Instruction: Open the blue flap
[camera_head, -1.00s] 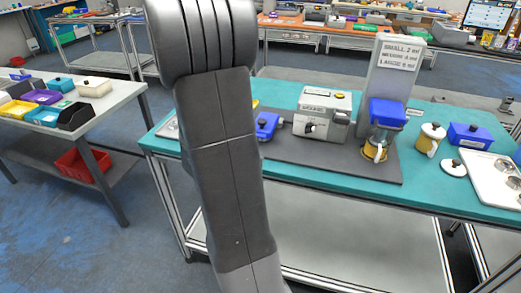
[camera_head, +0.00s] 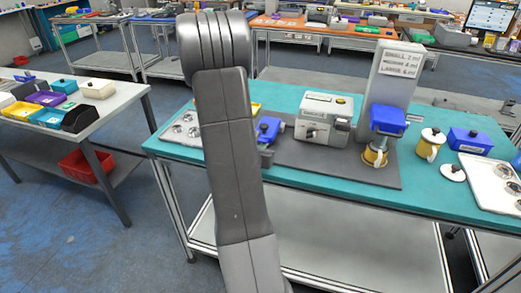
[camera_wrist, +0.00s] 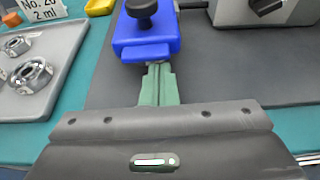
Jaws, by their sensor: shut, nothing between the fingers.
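A blue flap-like part with a black knob (camera_wrist: 145,35) is at the top centre of the wrist view. In the head view my gripper (camera_head: 266,155) shows just right of my arm, in front of the blue part.
The grey machine (camera_head: 324,119) stands right of the blue part on a dark mat (camera_head: 352,174). Further right are a blue hopper (camera_head: 388,118), a yellow jar (camera_head: 428,146) and a blue box (camera_head: 470,140).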

